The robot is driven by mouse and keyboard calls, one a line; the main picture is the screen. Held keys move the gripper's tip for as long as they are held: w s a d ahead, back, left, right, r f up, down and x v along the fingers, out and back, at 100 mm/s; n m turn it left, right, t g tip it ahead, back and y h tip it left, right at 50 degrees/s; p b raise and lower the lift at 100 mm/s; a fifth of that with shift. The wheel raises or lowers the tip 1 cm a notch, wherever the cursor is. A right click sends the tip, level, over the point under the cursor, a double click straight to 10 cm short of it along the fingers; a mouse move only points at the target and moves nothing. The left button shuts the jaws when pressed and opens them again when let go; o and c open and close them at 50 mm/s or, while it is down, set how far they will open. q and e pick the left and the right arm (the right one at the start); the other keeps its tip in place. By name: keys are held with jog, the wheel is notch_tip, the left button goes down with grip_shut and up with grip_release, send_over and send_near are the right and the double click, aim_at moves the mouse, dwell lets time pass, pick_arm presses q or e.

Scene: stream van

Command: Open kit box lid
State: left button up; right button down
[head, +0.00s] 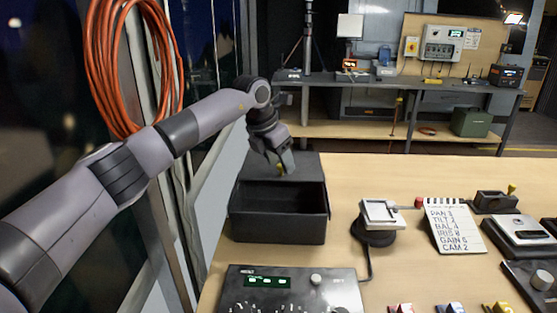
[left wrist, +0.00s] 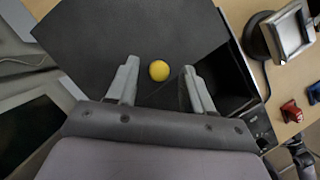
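The kit box (head: 278,226) is a dark open-topped box at the left of the wooden table, with its empty-looking inside showing. Its dark lid (head: 308,165) stands open at the back edge of the box; its exact tilt is hard to tell. The lid fills much of the left wrist view (left wrist: 100,40), with a yellow knob (left wrist: 159,70) on it. My left gripper (head: 283,168) is at the lid. Its fingers (left wrist: 159,72) are open, one on each side of the knob, with gaps between.
A black control panel (head: 290,290) lies in front of the box. A small monitor on a round stand (head: 378,215) and a notepad (head: 455,225) stand to the right. Orange cable (head: 110,60) hangs at the left wall. A grey workbench (head: 400,85) stands behind.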

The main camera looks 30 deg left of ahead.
pick_arm(q)
jog(key=v, duration=0.7)
jog(key=shift+b, duration=0.45)
